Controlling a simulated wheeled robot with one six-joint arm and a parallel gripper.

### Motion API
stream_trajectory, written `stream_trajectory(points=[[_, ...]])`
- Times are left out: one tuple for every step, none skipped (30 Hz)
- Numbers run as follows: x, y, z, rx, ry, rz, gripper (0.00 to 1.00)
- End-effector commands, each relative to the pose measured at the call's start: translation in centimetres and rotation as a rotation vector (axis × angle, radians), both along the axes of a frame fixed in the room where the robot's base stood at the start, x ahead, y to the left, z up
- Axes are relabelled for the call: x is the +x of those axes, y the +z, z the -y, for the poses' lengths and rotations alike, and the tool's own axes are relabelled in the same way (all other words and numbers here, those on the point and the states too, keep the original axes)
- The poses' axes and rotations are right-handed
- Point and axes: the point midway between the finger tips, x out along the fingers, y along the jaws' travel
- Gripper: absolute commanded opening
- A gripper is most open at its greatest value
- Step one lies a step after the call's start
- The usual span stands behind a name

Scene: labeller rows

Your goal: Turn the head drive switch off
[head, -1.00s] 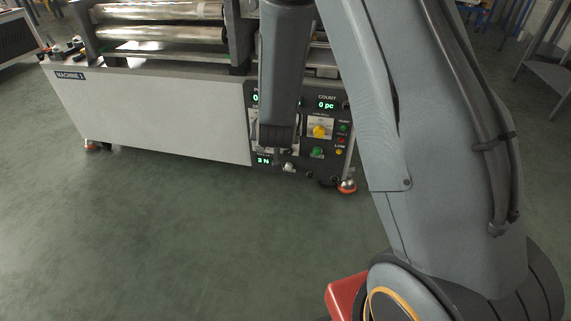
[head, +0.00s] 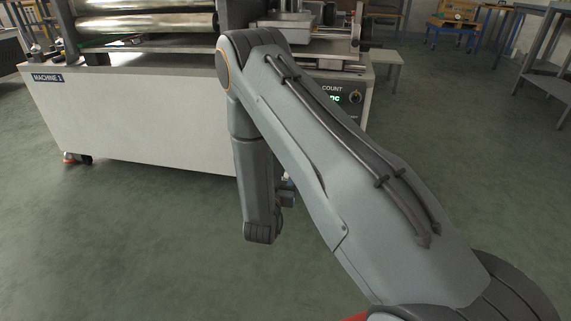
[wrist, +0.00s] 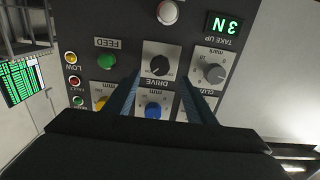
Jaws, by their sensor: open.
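The drive switch (wrist: 158,66) is a black rotary knob on a light plate marked DRIVE, shown upside down in the wrist view. Small marks sit on its plate, but I cannot read its setting. My gripper (wrist: 158,82) is open, with one dark finger on each side of the DRIVE label. The fingers point toward the knob and appear apart from it; the gap in depth is unclear. In the head view my arm hides the drive switch and most of the panel on machine 1 (head: 140,130).
Small lamps (wrist: 71,58) line the panel's edge. Open floor (head: 130,240) lies before the machine.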

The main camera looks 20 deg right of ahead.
Motion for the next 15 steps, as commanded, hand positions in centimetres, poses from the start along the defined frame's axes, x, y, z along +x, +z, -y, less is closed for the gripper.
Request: stream_trajectory(points=[[0.4,0.0,0.3,0.000,-0.001,0.004,0.50],[0.7,0.0,0.4,0.000,-0.001,0.004,0.50],[1.2,0.0,0.7,0.001,-0.002,0.004,0.50],[1.6,0.0,1.0,0.002,-0.003,0.005,0.50],[2.0,-0.1,1.2,0.001,-0.003,0.004,0.50],[2.5,-0.1,1.5,0.002,-0.002,0.003,0.50],[3.0,-0.1,1.8,0.002,-0.002,0.003,0.50],[3.4,-0.1,2.0,0.002,-0.003,0.003,0.50],[3.9,-0.1,2.4,0.002,-0.003,0.005,0.50],[4.3,-0.1,2.5,0.002,-0.002,0.003,0.50],[4.7,-0.1,2.7,0.002,-0.001,0.002,0.50],[5.1,-0.1,3.0,0.001,-0.001,0.002,0.50],[5.4,-0.1,3.1,0.001,-0.001,0.002,0.50],[5.6,-0.1,3.3,0.001,-0.002,0.002,0.50],[5.9,-0.1,3.5,0.002,-0.002,0.001,0.50]])
